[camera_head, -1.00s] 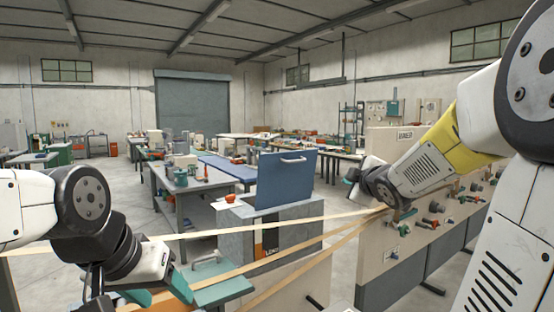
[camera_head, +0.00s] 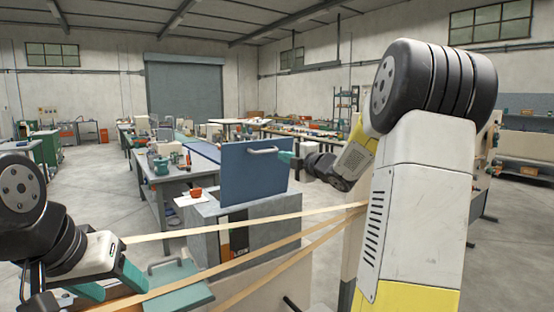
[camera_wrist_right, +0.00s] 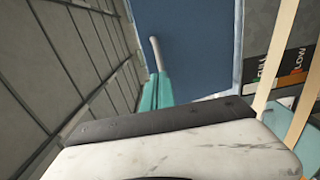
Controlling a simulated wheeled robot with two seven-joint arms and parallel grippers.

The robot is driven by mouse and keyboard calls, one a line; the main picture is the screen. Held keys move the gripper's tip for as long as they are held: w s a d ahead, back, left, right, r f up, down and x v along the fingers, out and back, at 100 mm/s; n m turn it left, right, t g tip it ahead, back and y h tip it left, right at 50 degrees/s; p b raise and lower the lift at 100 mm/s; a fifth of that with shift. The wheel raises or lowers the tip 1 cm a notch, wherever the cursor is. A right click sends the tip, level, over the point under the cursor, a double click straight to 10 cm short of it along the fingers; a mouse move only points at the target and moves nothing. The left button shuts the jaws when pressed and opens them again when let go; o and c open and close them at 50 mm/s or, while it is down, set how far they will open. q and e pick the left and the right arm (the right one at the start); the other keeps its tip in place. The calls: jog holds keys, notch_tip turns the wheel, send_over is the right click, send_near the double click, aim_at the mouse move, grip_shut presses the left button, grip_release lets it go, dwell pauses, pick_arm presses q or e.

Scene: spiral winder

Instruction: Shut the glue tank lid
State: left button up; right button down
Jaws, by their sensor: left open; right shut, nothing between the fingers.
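The glue tank (camera_head: 212,247) is a grey box with its blue lid (camera_head: 235,180) standing raised and open. A pale bar handle (camera_head: 262,150) is on the lid's upper part; the lid (camera_wrist_right: 195,40) and handle (camera_wrist_right: 154,52) also show in the right wrist view. My right gripper (camera_head: 288,159) has its teal fingers shut and empty at the lid's right edge, by the handle's end; whether they touch it I cannot tell. The fingers also show in the right wrist view (camera_wrist_right: 158,88). My left gripper (camera_head: 112,285) is open and empty at the lower left.
Pale strips (camera_head: 250,249) run across in front of the tank. A teal plate with a handle (camera_head: 178,289) lies below the strips, right of my left gripper. A workbench (camera_head: 160,182) with small items stands behind the tank on the left.

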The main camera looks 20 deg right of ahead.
aim_at(267, 151)
jog(key=x, duration=0.7)
jog(key=shift+w+a, duration=0.1)
jog(key=shift+w, duration=0.05)
